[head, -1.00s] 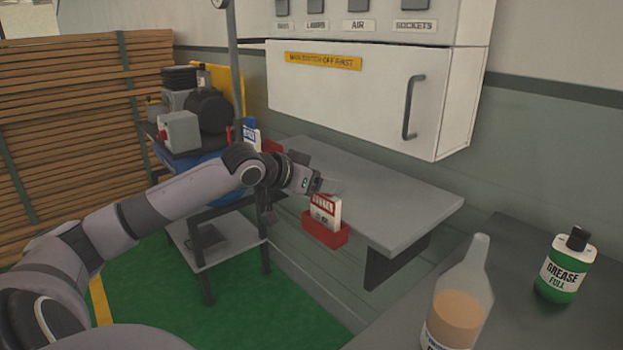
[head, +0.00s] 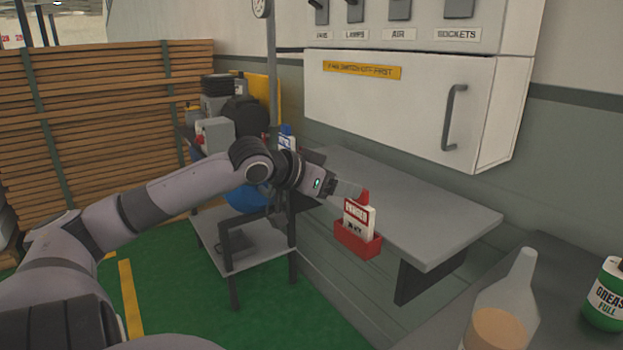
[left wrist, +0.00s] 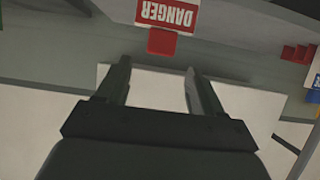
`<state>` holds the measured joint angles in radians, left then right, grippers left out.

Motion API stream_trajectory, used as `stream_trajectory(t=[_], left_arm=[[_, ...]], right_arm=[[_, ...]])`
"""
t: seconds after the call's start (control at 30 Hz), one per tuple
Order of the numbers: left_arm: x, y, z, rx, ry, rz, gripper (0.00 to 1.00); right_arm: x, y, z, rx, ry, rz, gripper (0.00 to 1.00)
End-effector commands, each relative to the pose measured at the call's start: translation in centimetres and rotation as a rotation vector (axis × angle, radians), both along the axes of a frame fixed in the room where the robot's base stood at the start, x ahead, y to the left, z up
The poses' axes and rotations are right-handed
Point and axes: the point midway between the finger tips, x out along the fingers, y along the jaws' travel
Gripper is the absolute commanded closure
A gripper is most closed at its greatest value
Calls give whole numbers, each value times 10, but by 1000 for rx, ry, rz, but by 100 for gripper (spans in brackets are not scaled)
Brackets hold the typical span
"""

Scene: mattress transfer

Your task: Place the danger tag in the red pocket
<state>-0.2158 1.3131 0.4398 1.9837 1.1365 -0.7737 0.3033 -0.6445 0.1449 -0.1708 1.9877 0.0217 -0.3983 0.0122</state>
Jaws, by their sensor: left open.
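The danger tag (head: 359,216) is a white card with a red DANGER band and a red tab on top. It stands upright in the red pocket (head: 357,240) at the front edge of the grey shelf, its lower part hidden by the pocket. In the left wrist view the danger tag (left wrist: 167,13) appears upside down at the top. My left gripper (head: 350,189) is beside the tab, open and empty. In the left wrist view my left gripper (left wrist: 157,68) has its fingers spread, with the red tab just beyond the tips. My right gripper is not in view.
The grey shelf (head: 430,205) is mostly bare below a white cabinet (head: 400,105). A blue-marked tag (head: 287,143) is behind my left arm. A clear bottle (head: 505,305) and a green grease bottle (head: 606,295) stand on the right-hand bench.

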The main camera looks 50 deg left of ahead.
Motion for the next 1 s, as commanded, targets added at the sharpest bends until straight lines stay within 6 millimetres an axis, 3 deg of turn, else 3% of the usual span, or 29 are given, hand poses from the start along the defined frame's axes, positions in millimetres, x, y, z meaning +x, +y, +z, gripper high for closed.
stream_trajectory(t=[0.5,1.0], left_arm=[[-49,4,24,-2,0,1,33],[-58,5,28,1,1,0,33]], right_arm=[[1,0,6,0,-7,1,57],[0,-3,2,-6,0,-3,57]])
